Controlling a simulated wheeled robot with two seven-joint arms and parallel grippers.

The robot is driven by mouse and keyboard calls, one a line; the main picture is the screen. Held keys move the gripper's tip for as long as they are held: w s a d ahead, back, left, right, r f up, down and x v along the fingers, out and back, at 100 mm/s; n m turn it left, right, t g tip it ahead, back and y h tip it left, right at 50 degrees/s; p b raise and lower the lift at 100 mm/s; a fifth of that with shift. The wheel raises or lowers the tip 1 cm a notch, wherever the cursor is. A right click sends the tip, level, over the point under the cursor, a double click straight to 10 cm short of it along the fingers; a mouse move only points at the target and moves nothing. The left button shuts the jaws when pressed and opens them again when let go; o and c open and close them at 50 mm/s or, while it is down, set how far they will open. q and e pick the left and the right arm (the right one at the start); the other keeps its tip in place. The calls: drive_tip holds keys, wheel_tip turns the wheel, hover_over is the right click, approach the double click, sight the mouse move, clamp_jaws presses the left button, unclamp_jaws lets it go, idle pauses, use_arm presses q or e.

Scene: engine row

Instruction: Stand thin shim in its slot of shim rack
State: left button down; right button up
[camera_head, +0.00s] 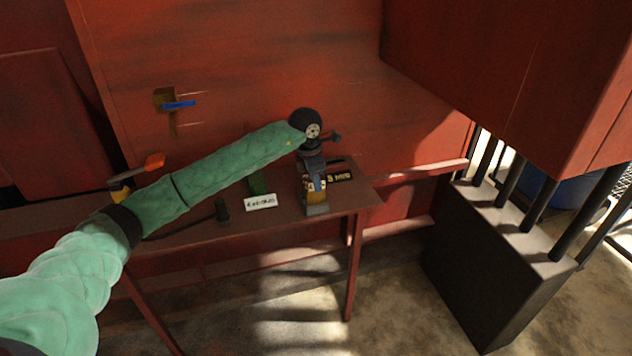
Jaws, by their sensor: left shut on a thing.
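My left arm reaches in from the left across the table, and its gripper (316,183) points down near the table's right end. It is shut on a small thin piece, which I take for the thin shim; the fingers mostly hide it. Just below and around the fingertips stands a small block with yellow-brown faces and a grey front (317,209), which looks like the shim rack. I cannot tell whether the shim is in a slot or above it. My right gripper is not in view.
A black label with yellow letters (341,176) lies right of the gripper. A white label (260,203), a green piece (257,185) and a small black object (222,211) are to its left on the red-brown table (348,203). A red wall rises behind.

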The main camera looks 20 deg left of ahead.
use_arm(q)
drive_tip(key=shift+f+b, duration=0.6)
drive_tip(key=shift+f, duration=0.2)
drive_tip(key=c, duration=1.4)
unclamp_jaws()
drive_tip(key=shift+s+a+r+b, duration=0.15)
drive_tip(key=shift+r+b, duration=0.15)
drive_tip(key=shift+r, duration=1)
drive_tip(key=shift+s+a+r+b, duration=0.15)
drive_tip(key=shift+r+b, duration=0.2)
drive_tip(key=shift+r, duration=0.95)
drive_tip(key=shift+s+a+r+b, duration=0.15)
drive_tip(key=shift+r+b, duration=0.15)
drive_tip(key=shift+r, duration=1)
drive_tip(key=shift+w, duration=0.1)
